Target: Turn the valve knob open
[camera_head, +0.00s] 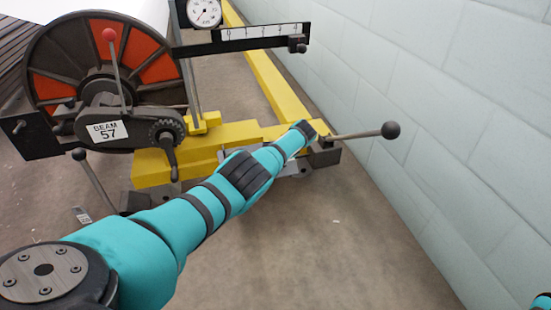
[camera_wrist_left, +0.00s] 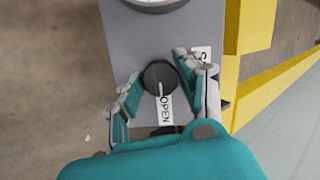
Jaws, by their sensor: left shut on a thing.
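The valve knob (camera_wrist_left: 160,76) is a dark round knob on a grey panel (camera_wrist_left: 122,40) in the left wrist view. A thin pale mark on the knob points down toward the white OPEN label (camera_wrist_left: 165,109). A second label (camera_wrist_left: 200,54), partly covered by a finger, shows only an "S". My left gripper (camera_wrist_left: 157,74) is shut on the knob, one finger on each side. In the head view my left arm reaches to the yellow frame, and the knob is hidden there.
A beam wheel (camera_head: 55,62) with orange panels and a BEAM 57 plate stands at left. A lever with a black ball (camera_head: 390,130) sticks out right of my arm. Yellow rails (camera_head: 265,75) run back beside the pale block wall (camera_head: 450,90). The floor in front is clear.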

